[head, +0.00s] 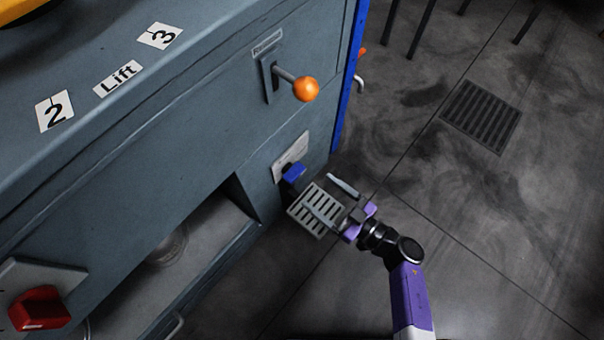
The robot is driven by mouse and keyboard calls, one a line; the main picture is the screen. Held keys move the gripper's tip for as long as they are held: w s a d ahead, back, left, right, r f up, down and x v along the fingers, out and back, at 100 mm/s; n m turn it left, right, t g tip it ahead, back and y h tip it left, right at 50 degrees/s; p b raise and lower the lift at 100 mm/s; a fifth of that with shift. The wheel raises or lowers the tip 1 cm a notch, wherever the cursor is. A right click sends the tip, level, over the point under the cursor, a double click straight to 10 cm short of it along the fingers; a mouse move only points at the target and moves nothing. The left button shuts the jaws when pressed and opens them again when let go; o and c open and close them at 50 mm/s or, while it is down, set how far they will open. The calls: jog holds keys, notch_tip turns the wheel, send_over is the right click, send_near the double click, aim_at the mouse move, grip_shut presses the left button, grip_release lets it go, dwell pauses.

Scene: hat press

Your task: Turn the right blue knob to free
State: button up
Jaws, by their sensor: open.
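The right blue knob (293,173) sits on a pale plate (291,157) low on the front of the grey-blue press, near its right corner. Its lower part is close behind my gripper in the picture, and its exact setting is too small to tell. My gripper (324,191) is open and empty, with its fingers pointing up-left toward the knob. One finger shows just right of the knob, apart from it. Whether the other finger touches the knob I cannot tell. My purple and black arm comes in from the lower right.
An orange ball-ended lever (305,89) sticks out above the knob. A red knob (39,308) is at the lower left. An open recess (190,240) lies left of the knob. The floor on the right is clear, with a drain grate (481,116) and dark legs at the top.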

aim_at(299, 176)
jog(key=b+x, duration=0.2)
jog(key=x, duration=0.4)
jog(key=shift+f+b, duration=0.15)
jog(key=shift+b, duration=0.15)
jog(key=shift+w+a, duration=0.45)
jog(key=shift+a, duration=0.05)
jog(key=shift+r, duration=0.2)
jog(key=c, duration=1.4)
jog(key=shift+o, duration=0.2)
